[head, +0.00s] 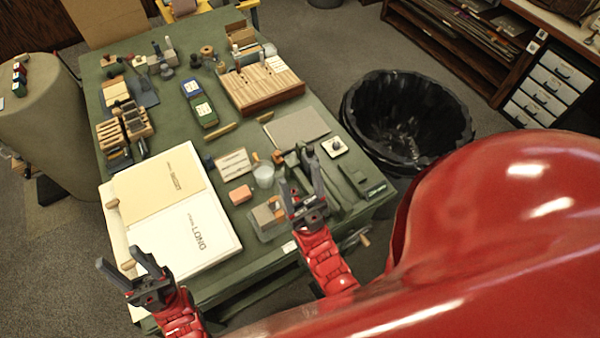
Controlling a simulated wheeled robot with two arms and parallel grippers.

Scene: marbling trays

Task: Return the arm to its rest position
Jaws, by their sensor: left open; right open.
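My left gripper (128,268) is open and empty at the lower left, in front of the near left corner of the green table (225,150). Its dark fingers point up and away, close to a pale roller (118,232) at the table's left edge. My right gripper (298,172) is open over the table's near right part. Its fingers stand among small tools, with a grey block holder (268,222) just left of it. I see nothing between its fingers, and cannot tell whether it touches anything.
White and cream boards (195,235) cover the table's near left. A wooden slotted rack (262,88) stands at the back right. A black-lined bin (405,120) stands right of the table. My large red body part hides the lower right. A beige drum (40,130) stands left.

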